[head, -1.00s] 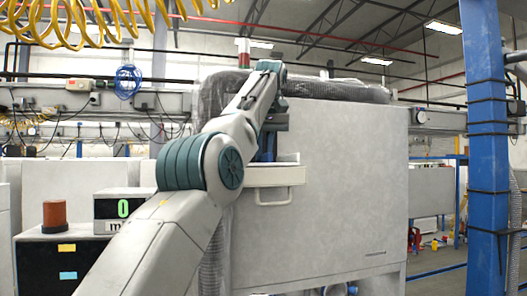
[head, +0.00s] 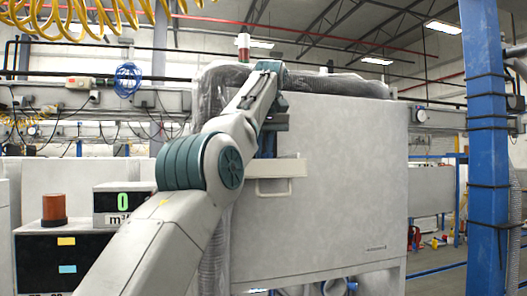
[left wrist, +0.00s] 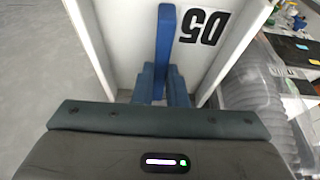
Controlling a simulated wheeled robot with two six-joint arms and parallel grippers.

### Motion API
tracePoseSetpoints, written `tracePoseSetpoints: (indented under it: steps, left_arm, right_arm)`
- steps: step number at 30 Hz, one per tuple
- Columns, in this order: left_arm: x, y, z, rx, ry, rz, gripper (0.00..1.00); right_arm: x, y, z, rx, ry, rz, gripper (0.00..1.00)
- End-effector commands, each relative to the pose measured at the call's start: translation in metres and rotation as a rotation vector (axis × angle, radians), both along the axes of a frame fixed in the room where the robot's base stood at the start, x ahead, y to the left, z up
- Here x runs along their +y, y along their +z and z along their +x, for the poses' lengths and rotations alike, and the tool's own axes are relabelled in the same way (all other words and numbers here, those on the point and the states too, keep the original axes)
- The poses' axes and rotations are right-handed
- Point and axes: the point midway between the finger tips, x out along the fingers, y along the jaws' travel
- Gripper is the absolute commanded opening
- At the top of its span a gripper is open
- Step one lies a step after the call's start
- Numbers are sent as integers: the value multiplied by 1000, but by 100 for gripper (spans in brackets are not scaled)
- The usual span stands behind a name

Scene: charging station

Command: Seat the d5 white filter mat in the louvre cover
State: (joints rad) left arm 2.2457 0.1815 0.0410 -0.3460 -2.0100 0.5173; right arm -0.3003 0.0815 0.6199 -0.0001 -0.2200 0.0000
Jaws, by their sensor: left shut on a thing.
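My left gripper (head: 267,148) is at the front of the grey-white cabinet, just behind and above a white box-like piece with a bar handle, which looks like the louvre cover (head: 298,169). The mat's lower edge and the inside of the cover are hidden. My right gripper is not in view.
The cabinet (head: 350,200) fills the middle. A blue post (head: 488,150) stands on the right. A black display box (head: 68,262) with an orange lamp (head: 54,208) is at the left.

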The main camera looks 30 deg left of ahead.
Motion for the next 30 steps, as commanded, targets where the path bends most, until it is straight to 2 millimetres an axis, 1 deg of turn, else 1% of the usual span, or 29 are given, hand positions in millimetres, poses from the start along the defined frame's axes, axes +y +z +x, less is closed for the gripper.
tracePoseSetpoints:
  steps: [11, 20, 21, 23, 24, 25, 30]
  left_arm:
    - [-1, -8, 0, -1, 0, 1, 0]
    - [-1, -8, 0, -1, 0, 0, 0]
    - [-1, -8, 0, -1, 0, 0, 14]
    - [-1, -8, 0, -1, 0, 0, 26]
    - [-1, -8, 0, -1, 0, 0, 34]
    - [0, -8, 0, -1, 0, 0, 37]
    - [0, -8, 0, -1, 0, 0, 37]
  right_arm:
    - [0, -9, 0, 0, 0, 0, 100]
    - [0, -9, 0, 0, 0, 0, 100]
    - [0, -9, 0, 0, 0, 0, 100]
    - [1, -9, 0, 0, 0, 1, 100]
    - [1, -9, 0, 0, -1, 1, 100]
    - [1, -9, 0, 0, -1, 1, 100]
    - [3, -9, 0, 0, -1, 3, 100]
